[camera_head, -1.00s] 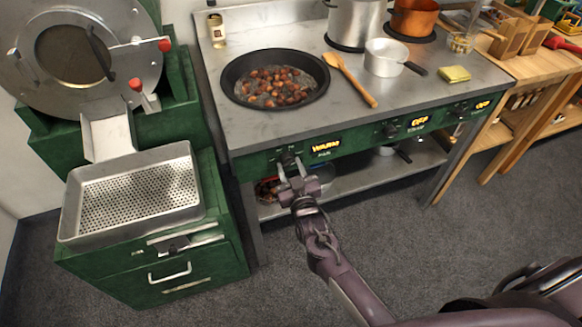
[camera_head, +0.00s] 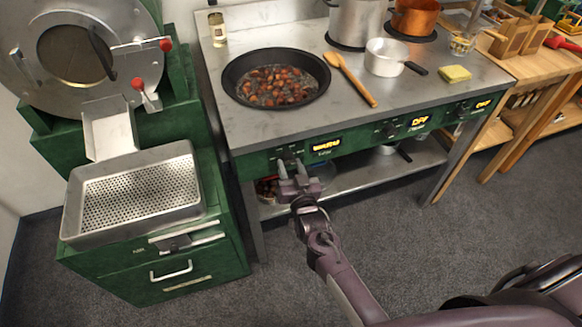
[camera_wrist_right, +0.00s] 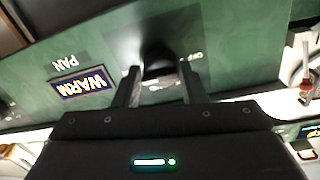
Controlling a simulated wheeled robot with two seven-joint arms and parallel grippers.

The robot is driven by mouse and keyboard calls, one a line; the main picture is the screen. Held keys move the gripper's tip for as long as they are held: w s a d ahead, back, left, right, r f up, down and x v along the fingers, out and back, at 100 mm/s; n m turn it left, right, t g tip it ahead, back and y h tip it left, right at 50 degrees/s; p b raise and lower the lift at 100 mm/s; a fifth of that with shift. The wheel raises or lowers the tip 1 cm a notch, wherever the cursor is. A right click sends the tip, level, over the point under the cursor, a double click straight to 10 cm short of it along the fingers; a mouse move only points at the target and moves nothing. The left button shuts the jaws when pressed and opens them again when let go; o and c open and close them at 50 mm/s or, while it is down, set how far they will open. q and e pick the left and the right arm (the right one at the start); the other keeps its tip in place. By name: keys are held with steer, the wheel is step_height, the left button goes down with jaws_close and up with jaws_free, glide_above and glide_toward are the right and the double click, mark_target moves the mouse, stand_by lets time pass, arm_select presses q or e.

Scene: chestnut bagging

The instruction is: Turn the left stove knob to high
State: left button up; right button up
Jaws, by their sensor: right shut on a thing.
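The left stove knob (camera_wrist_right: 158,68) is a dark knob on the green front panel, between the fingers of my right gripper in the right wrist view. My right gripper (camera_head: 291,168) is shut on it at the left end of the stove front. The display beside it (camera_head: 327,146) glows yellow and reads WARM, and it also shows upside down in the right wrist view (camera_wrist_right: 82,83). The pan (camera_head: 275,79) above holds chestnuts. The fingers hide much of the knob in the head view. My left gripper is not in view.
The middle knob (camera_head: 390,130) and its display, reading OFF, are farther right. A wooden spoon (camera_head: 352,80), a small white pot (camera_head: 385,56) and a yellow sponge (camera_head: 454,74) lie on the stove top. A green machine with a perforated tray (camera_head: 72,215) stands left.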

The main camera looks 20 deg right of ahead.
steer(key=shift+a+f, duration=0.15)
steer(key=shift+f, duration=0.05)
steer(key=o, duration=0.8)
steer(key=shift+o, duration=0.7)
steer(key=shift+r, duration=0.15)
steer(key=s, duration=0.8)
steer(key=shift+a, duration=0.1)
